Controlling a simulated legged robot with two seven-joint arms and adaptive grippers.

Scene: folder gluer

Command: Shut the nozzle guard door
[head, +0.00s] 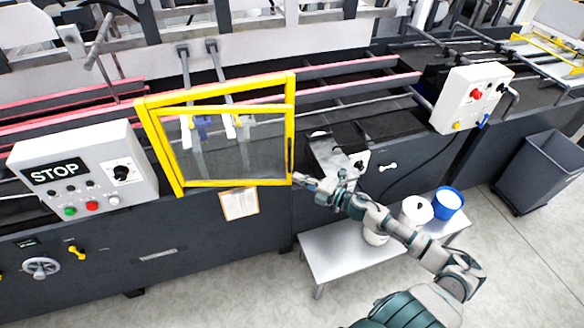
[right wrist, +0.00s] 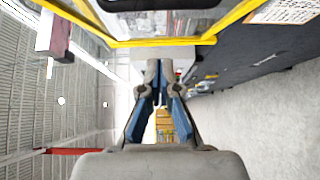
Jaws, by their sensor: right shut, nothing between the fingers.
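The nozzle guard door (head: 240,183) is a yellow frame with a clear panel, at the centre left of the head view. Its top bar and the yellow bar above it lie apart, with a gap that widens to the right, so the door looks ajar. A dark handle (head: 290,150) is on its right side. My right gripper (head: 302,181) is shut and empty at the door's lower right corner; I cannot tell if it touches. In the right wrist view the shut fingers (right wrist: 160,72) point at a yellow bar (right wrist: 160,42). My left gripper is out of view.
A white STOP control box (head: 85,165) stands left of the door, and another control box (head: 472,97) stands to the right. A low metal table (head: 330,252) with white and blue tubs (head: 448,203) is below my right arm. A grey bin (head: 540,170) stands at far right.

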